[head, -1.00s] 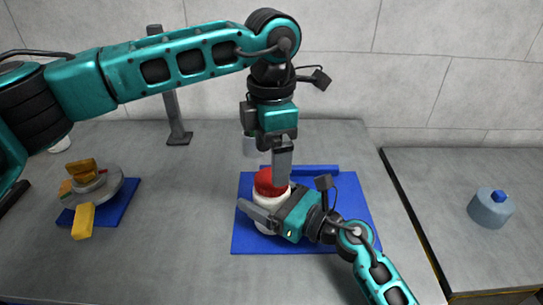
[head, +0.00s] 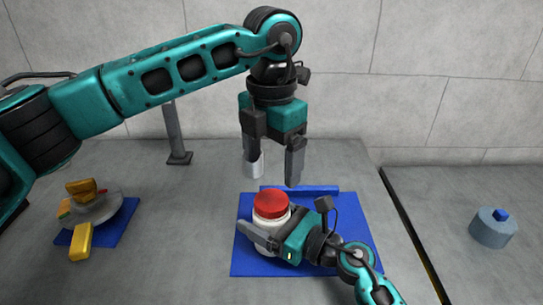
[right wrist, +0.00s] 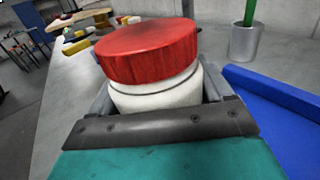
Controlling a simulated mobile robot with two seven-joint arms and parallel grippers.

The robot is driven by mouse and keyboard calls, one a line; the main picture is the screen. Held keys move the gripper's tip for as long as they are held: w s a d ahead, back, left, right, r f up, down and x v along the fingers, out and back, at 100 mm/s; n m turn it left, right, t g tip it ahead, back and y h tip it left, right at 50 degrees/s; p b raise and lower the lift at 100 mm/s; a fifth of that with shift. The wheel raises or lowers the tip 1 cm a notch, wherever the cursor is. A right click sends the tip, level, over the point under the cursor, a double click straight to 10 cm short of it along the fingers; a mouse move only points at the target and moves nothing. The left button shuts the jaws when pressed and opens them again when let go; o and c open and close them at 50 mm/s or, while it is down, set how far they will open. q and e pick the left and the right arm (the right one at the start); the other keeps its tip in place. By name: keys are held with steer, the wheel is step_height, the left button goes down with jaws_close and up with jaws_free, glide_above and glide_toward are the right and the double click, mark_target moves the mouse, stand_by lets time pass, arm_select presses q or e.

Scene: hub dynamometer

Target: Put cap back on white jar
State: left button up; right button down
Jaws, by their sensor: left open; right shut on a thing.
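The white jar (head: 288,221) stands upright on a blue mat (head: 350,245) in the head view. The red cap (head: 270,204) sits on top of the jar. In the right wrist view the cap (right wrist: 150,52) covers the mouth of the white jar (right wrist: 160,95); I cannot tell whether it is threaded on. My right gripper (head: 264,238) is shut around the jar's body, below the cap. My left gripper (head: 274,170) is open and empty, above and behind the cap, apart from it.
A raised blue bar (head: 315,190) runs along the mat's back edge. A grey cup with a green stick (right wrist: 246,40) stands beyond. At left, a grey disc with yellow blocks (head: 98,207) lies on another blue mat. A grey-blue cylinder (head: 493,229) stands on the right table.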

mark_target(271, 200)
arm_select(q)
steer(key=shift+f, duration=4)
steer(key=shift+c, duration=0.4)
steer(key=c, duration=1)
steer(key=o, duration=1.2)
steer(key=shift+r, duration=0.1)
step_height(271, 200, up, 12)
